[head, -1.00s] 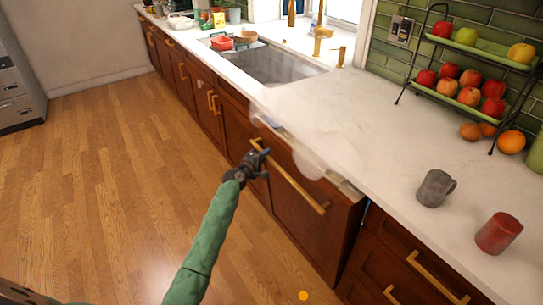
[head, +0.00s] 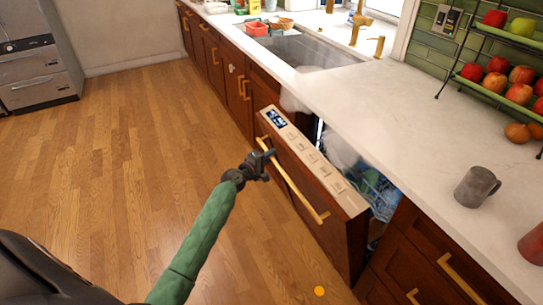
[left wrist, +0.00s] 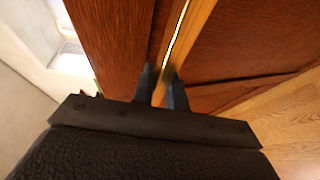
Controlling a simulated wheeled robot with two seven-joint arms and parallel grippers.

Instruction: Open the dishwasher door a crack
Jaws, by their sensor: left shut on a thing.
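The dishwasher door (head: 300,212) has a brown wood front and is tilted outward from the counter. Its top edge shows a control panel (head: 304,150) with a lit display. A long gold handle (head: 296,186) runs along the front. My left gripper (head: 268,156) is shut on the handle near its far end. In the left wrist view its dark fingers (left wrist: 162,88) sit around the gold bar (left wrist: 183,38). Through the gap, part of the blue rack (head: 378,190) and some whitish vapour show inside. My right gripper is not in view.
The white counter (head: 400,125) runs above the door, with a grey mug (head: 476,187) on it. Brown drawers (head: 425,255) adjoin the door at the right. Open wood floor (head: 130,150) lies to the left.

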